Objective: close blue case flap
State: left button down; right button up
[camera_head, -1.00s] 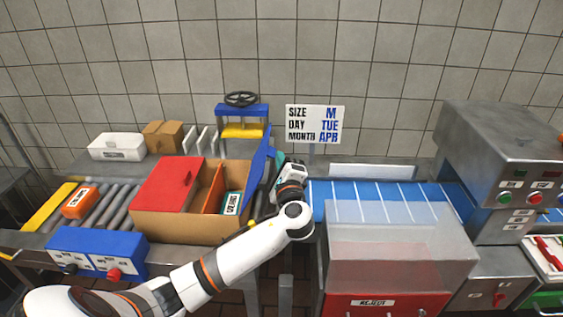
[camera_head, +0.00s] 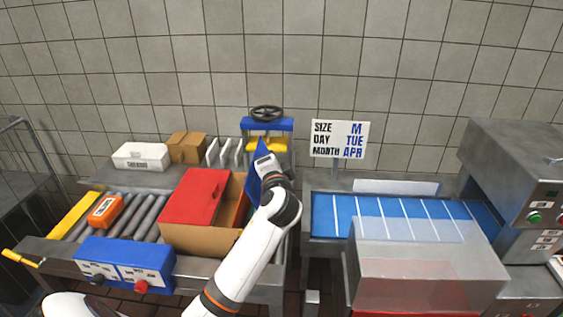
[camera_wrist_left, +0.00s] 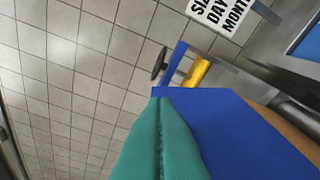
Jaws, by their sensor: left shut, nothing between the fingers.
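The open cardboard case (camera_head: 200,240) stands on the roller line. Its red flap (camera_head: 194,195) lies flat over the left part. Its blue flap (camera_head: 254,178) stands raised at the right side, partly hidden by my left gripper (camera_head: 264,162). In the left wrist view the blue flap (camera_wrist_left: 240,125) fills the lower right. The teal fingers of my left gripper (camera_wrist_left: 160,112) are shut with nothing between them, beside the flap's edge; whether they touch it I cannot tell. My right gripper is not in view.
A blue control box (camera_head: 125,262) sits in front of the rollers (camera_head: 140,218). An orange block (camera_head: 104,211) lies left of the case. A blue-and-yellow press with a handwheel (camera_head: 266,122) stands behind. A clear-covered reject bin (camera_head: 425,265) is at right.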

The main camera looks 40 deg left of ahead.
pick_arm(q)
jog(key=s+a+f+n+h+p, duration=0.1)
jog(key=s+a+f+n+h, duration=0.1)
jog(key=s+a+f+n, duration=0.1)
jog(key=s+a+f+n+t+h+p, duration=0.1)
jog(key=s+a+f+n+h, duration=0.1)
jog(key=a+f+n, duration=0.4)
jog(key=shift+s+a+f+n, duration=0.25)
jog(key=shift+s+a+n, duration=0.6)
jog(key=shift+n, duration=0.25)
jog(key=shift+a, duration=0.1)
jog(key=shift+r+p, duration=0.1)
jog(key=shift+p, duration=0.25)
notch_tip(320, 180, up, 5)
jog(key=p, duration=0.5)
jog(key=f+b+v, duration=0.1)
jog(key=b+v, duration=0.2)
jog(key=v, duration=0.6)
jog(key=shift+s+d+b, duration=0.3)
jog(key=shift+s+d, duration=0.05)
jog(key=shift+s, duration=0.1)
